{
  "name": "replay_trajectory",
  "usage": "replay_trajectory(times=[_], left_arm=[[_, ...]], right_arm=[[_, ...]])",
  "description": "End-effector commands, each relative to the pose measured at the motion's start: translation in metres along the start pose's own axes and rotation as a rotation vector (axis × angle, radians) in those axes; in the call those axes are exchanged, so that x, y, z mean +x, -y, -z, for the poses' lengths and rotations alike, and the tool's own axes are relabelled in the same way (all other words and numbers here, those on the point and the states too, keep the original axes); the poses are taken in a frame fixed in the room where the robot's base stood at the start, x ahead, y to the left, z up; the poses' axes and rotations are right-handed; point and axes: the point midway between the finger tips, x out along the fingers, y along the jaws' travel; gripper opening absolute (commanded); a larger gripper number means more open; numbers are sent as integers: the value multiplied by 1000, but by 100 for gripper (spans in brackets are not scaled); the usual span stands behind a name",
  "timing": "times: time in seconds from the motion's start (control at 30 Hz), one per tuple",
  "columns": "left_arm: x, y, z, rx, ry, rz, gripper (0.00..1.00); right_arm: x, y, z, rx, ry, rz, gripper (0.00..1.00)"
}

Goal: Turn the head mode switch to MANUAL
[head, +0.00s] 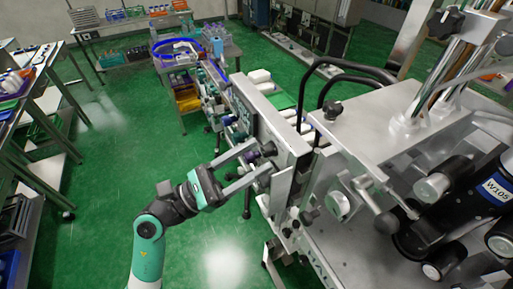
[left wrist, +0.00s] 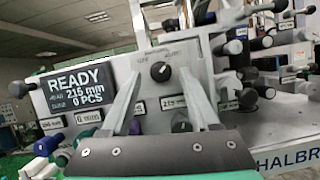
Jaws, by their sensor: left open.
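The head mode switch (left wrist: 160,71) is a round black knob on the grey control panel, seen in the left wrist view between my fingers. Small labels sit above it; they are too blurred to read surely. A small light mark on the knob seems to face up and to the right. In the head view the knob (head: 268,149) shows dark on the panel face. My left gripper (head: 261,158) is open, its two fingers reaching toward the panel on either side of the knob; it also shows in the left wrist view (left wrist: 159,78). Contact cannot be told. My right gripper is not in view.
A display (left wrist: 76,91) reading READY, 215 mm, 0 PCS is left of the knob. The large machine (head: 375,125) fills the right side. Green floor (head: 110,190) is open at left.

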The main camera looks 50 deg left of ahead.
Motion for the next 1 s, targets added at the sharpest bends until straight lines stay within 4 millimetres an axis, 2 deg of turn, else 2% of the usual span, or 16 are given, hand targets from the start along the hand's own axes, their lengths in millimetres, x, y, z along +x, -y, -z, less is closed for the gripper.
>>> replay_trajectory(times=[0.13, 0.4, 0.73, 1.0], left_arm=[[13, 0, -1, -1, 1, 1, 62], [14, 0, 0, 0, 0, -1, 60], [14, 0, 0, 0, 0, 0, 1], [14, 0, 0, -4, 0, -2, 0]], right_arm=[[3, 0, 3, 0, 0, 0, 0], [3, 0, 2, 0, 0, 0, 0], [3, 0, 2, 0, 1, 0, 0], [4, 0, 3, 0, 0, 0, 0]])
